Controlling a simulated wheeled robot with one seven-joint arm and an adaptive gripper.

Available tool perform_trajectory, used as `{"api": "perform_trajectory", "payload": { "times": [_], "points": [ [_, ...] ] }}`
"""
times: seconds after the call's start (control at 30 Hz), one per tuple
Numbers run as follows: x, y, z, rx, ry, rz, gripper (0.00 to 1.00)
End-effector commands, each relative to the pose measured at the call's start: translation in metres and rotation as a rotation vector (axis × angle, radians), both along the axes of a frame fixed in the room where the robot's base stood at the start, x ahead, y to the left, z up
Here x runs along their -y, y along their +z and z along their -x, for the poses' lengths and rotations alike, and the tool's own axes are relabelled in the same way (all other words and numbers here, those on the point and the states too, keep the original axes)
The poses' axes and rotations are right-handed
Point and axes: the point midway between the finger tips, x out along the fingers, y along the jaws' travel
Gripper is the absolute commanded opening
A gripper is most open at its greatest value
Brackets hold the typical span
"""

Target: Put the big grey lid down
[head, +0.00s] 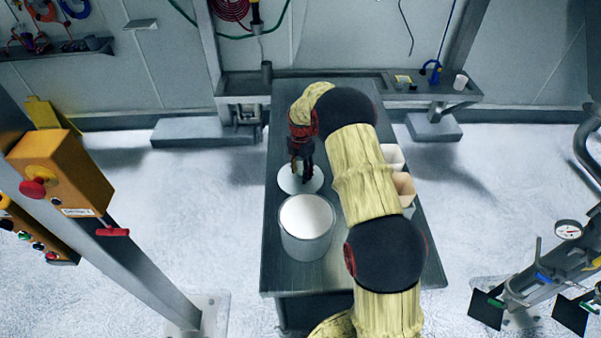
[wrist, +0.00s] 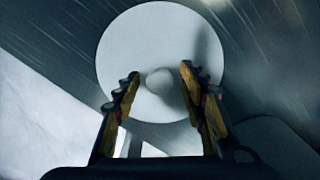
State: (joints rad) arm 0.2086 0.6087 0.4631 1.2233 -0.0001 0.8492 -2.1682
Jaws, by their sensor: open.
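The big grey lid (head: 290,182) lies on the dark table, just behind the open drum in the head view. In the wrist view the lid (wrist: 137,60) is a round pale disc with a small round knob (wrist: 160,80) at its middle. My gripper (head: 303,178) is above the lid. In the wrist view my gripper (wrist: 157,84) is open, with one finger on each side of the knob and a gap on both sides. The grey drum (head: 305,245) stands in front of the lid, its top uncovered and white powder showing inside.
The dark table (head: 280,270) has bare surface left of the drum and behind the lid. Light-coloured containers (head: 404,188) stand at the table's right side, partly hidden by my arm. An orange control box (head: 60,172) is on a post at the left.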

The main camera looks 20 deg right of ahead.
Motion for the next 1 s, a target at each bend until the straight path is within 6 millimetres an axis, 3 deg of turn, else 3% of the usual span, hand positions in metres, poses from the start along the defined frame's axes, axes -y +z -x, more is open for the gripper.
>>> {"api": "perform_trajectory", "payload": {
  "times": [0.5, 0.7, 1.0],
  "points": [
    [0.000, 0.097, -0.001, 0.004, 0.000, 0.000, 0.42],
    [0.000, 0.115, -0.001, 0.002, 0.000, 0.000, 0.42],
    [0.000, 0.118, -0.001, 0.001, 0.000, 0.001, 0.42]
  ]
}}
